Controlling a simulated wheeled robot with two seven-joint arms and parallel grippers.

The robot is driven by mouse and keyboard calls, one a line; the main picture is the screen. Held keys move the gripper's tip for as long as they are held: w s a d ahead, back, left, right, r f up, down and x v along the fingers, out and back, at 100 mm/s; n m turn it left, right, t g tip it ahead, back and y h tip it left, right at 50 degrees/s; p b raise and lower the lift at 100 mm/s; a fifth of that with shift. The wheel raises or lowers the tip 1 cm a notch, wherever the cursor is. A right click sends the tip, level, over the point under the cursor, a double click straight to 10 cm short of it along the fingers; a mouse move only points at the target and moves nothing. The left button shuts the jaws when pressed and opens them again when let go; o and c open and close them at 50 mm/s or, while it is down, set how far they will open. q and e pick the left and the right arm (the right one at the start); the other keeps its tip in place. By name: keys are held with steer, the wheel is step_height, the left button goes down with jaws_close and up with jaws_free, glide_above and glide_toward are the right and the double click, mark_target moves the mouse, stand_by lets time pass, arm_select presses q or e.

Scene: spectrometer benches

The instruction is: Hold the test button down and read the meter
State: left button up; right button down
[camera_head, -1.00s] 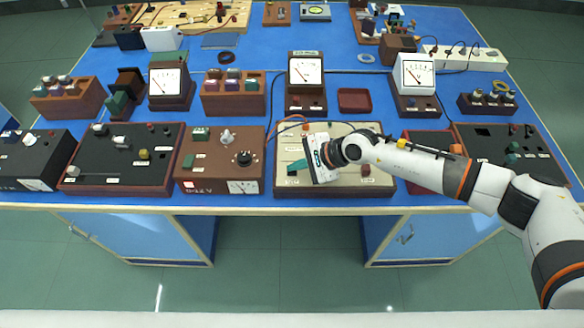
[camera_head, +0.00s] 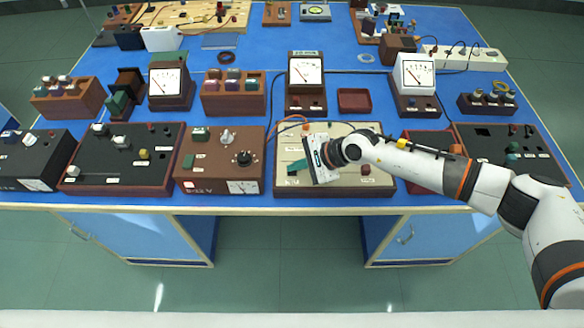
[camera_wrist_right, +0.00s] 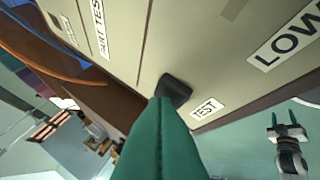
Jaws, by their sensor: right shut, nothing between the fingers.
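The cream test box (camera_head: 350,188) sits at the front of the bench. My right gripper (camera_head: 297,167) points down at its left part, with its teal fingers shut and empty. In the right wrist view, the fingertips (camera_wrist_right: 168,104) are at a small black button (camera_wrist_right: 175,88) beside a TEST label (camera_wrist_right: 207,108). They overlap it in the picture; I cannot tell how far it is pressed. A meter with a white dial (camera_head: 305,71) stands behind the box; its reading is too small to make out. My left gripper (camera_wrist_right: 284,121) shows in the right wrist view, apart from the box, with its fingers spread.
A brown supply box (camera_head: 215,176) stands just left of the cream box, and a dark red box (camera_head: 425,140) on its right, partly behind my arm. Other dial meters stand at left (camera_head: 168,82) and right (camera_head: 415,72). A red tray (camera_head: 354,100) lies behind. An orange wire runs near the gripper.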

mark_target(297, 174)
steer(key=shift+r, duration=0.1)
steer(key=shift+r+p, duration=0.5)
steer(key=shift+r, duration=0.3)
step_height(297, 174, up, 5)
steer(key=p, duration=0.3)
stand_by(0.3)
stand_by(0.3)
